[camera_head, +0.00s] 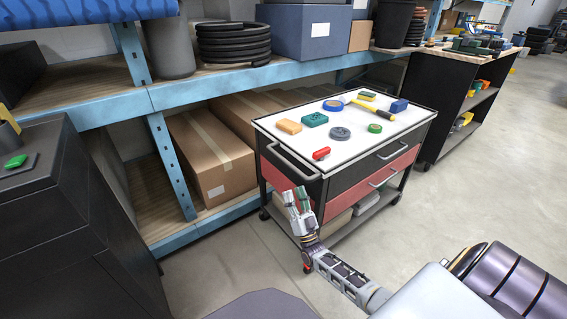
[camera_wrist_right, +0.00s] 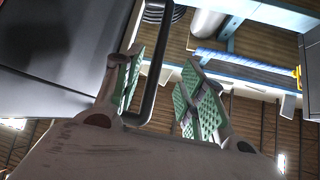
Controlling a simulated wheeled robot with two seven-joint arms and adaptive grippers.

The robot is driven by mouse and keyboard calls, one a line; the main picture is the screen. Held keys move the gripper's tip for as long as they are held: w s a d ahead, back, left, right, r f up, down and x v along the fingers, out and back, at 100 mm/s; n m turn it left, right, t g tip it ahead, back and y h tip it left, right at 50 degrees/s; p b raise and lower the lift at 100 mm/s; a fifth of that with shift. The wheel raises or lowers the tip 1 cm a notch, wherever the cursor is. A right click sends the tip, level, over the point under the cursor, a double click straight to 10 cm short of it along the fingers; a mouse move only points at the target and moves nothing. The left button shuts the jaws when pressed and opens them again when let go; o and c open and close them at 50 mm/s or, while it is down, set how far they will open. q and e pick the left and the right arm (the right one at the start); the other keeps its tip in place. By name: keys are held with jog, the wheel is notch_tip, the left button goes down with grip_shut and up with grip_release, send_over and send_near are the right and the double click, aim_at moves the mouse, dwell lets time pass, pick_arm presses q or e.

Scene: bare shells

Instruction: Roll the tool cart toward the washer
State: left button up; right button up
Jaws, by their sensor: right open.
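The tool cart (camera_head: 345,150) has a white top, dark sides and red drawer fronts, and stands on casters right of the shelving. Its push handle (camera_head: 291,164) is on the end facing me. My right gripper (camera_head: 298,197) is open just below that handle in the head view. In the right wrist view a dark handle bar (camera_wrist_right: 154,75) runs between the open green-padded fingers (camera_wrist_right: 163,72); I cannot tell whether they touch it. My left gripper is not in view. A dark cabinet (camera_head: 75,220) stands at the left; I cannot tell whether it is the washer.
Several tools and parts, including a yellow-handled hammer (camera_head: 371,108) and a red piece (camera_head: 321,153), lie on the cart top. Blue shelving (camera_head: 150,98) with cardboard boxes (camera_head: 212,155) runs behind. A dark workbench (camera_head: 455,105) stands at right.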

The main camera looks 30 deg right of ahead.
aim_at(284, 160)
jog(key=b+x, duration=0.1)
jog(key=x, duration=1.1)
jog(key=shift+w+r+b, duration=0.25)
jog(key=shift+w+b, duration=0.05)
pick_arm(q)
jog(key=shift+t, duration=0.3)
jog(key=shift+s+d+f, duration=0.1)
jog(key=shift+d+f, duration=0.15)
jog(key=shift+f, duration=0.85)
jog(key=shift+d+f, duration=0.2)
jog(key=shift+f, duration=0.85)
pick_arm(e)
jog(key=shift+w+d+r, duration=0.1)
jog(key=shift+w+r, duration=0.25)
jog(key=shift+r, duration=0.05)
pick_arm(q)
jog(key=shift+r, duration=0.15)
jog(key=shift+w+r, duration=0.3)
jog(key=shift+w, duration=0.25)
pick_arm(e)
grip_shut()
